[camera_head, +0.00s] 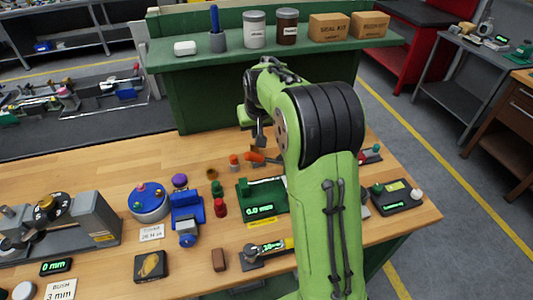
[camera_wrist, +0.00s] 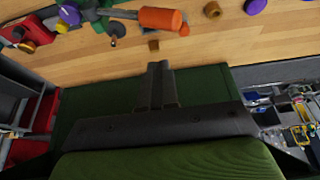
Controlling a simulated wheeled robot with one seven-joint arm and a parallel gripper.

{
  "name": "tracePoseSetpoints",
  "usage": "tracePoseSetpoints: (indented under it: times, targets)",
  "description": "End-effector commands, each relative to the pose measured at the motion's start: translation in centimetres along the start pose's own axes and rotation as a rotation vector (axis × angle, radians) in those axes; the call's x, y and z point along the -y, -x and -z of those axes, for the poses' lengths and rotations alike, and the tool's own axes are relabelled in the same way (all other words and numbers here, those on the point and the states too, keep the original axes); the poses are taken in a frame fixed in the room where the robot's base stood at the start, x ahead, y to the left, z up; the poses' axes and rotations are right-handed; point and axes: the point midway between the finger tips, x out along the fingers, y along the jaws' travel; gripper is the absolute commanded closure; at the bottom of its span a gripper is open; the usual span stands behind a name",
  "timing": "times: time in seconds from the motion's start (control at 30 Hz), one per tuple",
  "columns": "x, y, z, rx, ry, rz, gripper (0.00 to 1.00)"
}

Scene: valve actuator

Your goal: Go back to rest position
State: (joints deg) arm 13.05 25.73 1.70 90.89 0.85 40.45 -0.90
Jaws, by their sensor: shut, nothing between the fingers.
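My gripper (camera_head: 261,140) is over the far part of the wooden workbench (camera_head: 110,172), in front of the green shelf unit. In the wrist view its two fingers (camera_wrist: 160,82) are together with nothing between them. The fingers point over a green surface towards the bench edge. My green arm rises from the bottom of the head view and hides part of the bench behind it. An orange-handled tool (camera_head: 255,157) lies on the bench close to my gripper; its handle also shows in the wrist view (camera_wrist: 161,18).
The green shelf (camera_head: 190,58) with jars and boxes stands close behind my gripper. A blue valve part (camera_head: 186,208), a green device with a display (camera_head: 262,198) and several small parts crowd the bench. Bare wood lies at the back left.

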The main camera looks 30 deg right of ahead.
Motion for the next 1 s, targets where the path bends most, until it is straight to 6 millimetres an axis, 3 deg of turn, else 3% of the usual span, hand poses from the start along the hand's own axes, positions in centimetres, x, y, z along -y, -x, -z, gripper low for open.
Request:
tracePoseSetpoints:
  times: [0.3, 0.37, 0.43, 0.57, 0.7, 0.8, 0.9, 1.0]
  targets:
    - [0.1, 0.0, -0.2, -0.001, 0.001, 0.0, 1.0]
    - [0.4, 1.2, -0.5, -0.007, 0.008, 0.002, 1.0]
    - [1.2, 4.1, -1.9, -0.018, 0.025, 0.007, 1.0]
    - [2.9, 11.0, -7.4, -0.039, 0.068, 0.022, 1.0]
    - [3.9, 16.4, -15.1, -0.062, 0.113, 0.044, 1.0]
    - [4.0, 18.4, -20.9, -0.077, 0.143, 0.061, 1.0]
    - [3.8, 19.0, -25.4, -0.087, 0.165, 0.076, 1.0]
    - [3.7, 19.0, -28.0, -0.09, 0.177, 0.085, 1.0]
